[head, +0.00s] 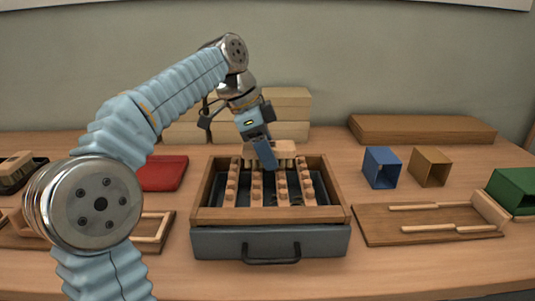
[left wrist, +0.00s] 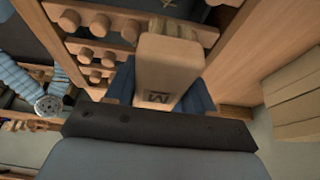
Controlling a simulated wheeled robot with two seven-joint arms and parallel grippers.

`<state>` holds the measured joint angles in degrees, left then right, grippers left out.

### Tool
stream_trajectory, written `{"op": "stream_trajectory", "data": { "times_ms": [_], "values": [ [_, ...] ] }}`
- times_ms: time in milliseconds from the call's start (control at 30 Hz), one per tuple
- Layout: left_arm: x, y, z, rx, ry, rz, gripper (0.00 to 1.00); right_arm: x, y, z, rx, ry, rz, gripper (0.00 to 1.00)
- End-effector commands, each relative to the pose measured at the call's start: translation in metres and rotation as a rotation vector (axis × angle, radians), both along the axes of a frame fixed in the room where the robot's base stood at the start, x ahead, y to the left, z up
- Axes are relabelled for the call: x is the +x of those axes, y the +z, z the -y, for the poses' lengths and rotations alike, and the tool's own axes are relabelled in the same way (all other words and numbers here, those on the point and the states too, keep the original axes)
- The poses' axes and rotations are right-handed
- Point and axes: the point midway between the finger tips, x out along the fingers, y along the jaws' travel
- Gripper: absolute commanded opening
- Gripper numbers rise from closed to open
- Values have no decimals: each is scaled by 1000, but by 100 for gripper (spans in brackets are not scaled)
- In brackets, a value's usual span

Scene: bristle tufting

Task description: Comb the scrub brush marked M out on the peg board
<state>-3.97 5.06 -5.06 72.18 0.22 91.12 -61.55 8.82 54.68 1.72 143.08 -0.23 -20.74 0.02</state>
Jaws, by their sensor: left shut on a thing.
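The scrub brush marked M (left wrist: 168,65) is a pale wooden block with a dark M on its end. Its tan bristles (left wrist: 172,29) face away from the wrist camera. My left gripper (head: 266,156) is shut on the brush, with blue fingers on both sides of the block in the left wrist view. In the head view the brush (head: 285,148) is over the back part of the peg board (head: 231,188), which has rows of round wooden pegs in a wooden frame. I cannot tell whether the bristles touch the pegs. My right gripper is not in view.
The frame sits on a grey drawer box (head: 222,243) with a dark handle. A blue holder (head: 381,168) and a brown holder (head: 430,167) stand right, behind a wooden tray (head: 380,222) with sticks. A red tray (head: 163,174) lies left. Pale blocks (head: 288,102) are stacked behind.

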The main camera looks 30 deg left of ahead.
Motion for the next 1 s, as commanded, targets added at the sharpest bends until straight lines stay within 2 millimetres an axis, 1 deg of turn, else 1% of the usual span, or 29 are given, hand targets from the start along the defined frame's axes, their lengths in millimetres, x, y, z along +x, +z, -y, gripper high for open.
{"op": "stream_trajectory", "data": {
  "times_ms": [167, 267, 800, 1000],
  "values": [
    [5, 1, -3, -1, 0, 2, 29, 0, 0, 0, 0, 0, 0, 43],
    [5, 6, -3, -1, -1, 2, 29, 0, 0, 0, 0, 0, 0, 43],
    [5, 55, -2, -1, 0, 3, 29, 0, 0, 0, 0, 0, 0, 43],
    [4, 61, -2, -1, 0, 2, 29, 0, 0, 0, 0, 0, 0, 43]
  ]
}}
